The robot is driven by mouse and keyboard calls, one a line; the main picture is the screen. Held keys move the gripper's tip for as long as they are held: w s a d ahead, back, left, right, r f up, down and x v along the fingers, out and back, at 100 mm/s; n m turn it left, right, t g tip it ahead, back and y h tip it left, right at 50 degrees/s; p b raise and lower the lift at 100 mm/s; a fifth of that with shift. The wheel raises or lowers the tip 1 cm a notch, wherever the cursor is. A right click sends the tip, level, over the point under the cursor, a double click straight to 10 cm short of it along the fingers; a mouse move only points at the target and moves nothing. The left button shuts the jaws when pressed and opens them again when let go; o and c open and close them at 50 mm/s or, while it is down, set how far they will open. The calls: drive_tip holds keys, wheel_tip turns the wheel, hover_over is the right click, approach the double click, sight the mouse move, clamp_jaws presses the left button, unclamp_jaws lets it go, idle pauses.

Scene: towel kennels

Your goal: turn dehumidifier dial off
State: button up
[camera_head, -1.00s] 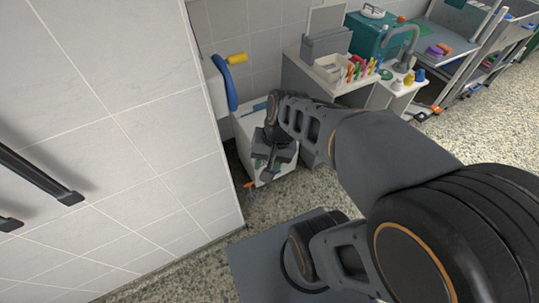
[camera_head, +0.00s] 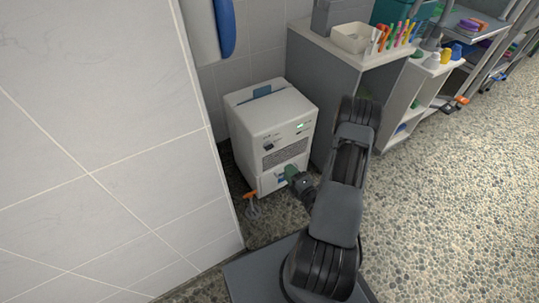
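The dehumidifier is a white box (camera_head: 262,112) standing on the floor in the corner between the tiled wall and the grey cabinet. Its front shows a small dark dial (camera_head: 268,146), a lit green display (camera_head: 300,126) and a dark grille. I cannot read the dial's setting. My gripper (camera_head: 301,183) is low, at the lower right of the dehumidifier's front, below and right of the dial and apart from it. A dull green piece (camera_head: 291,172) shows at its tip; I cannot tell whether it is held. The fingers are too small and dark to read.
A tiled wall (camera_head: 100,150) closes off the left side. A grey cabinet (camera_head: 330,85) stands right of the dehumidifier, with a bin (camera_head: 352,38) on top. A small orange-topped object (camera_head: 251,195) is on the floor by the wall corner. Pebbled floor (camera_head: 450,190) is open at right.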

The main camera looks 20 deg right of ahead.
sight(269, 147)
drive_tip(key=shift+m+h, duration=0.5)
drive_tip(key=shift+w+a+f+b, duration=0.2)
drive_tip(key=shift+w+b, duration=0.4)
drive_tip(key=shift+w, duration=1.65)
drive_tip(key=shift+w+a+f+b, duration=0.2)
drive_tip(key=shift+w+b, duration=0.4)
drive_tip(key=shift+w, duration=1.65)
drive_tip(key=shift+w+a+f+b, duration=0.1)
drive_tip(key=shift+w+f+b, duration=0.35)
drive_tip(key=shift+w, duration=1.8)
drive_tip(key=shift+r, duration=0.15)
drive_tip(key=shift+c, duration=0.4)
clamp_jaws()
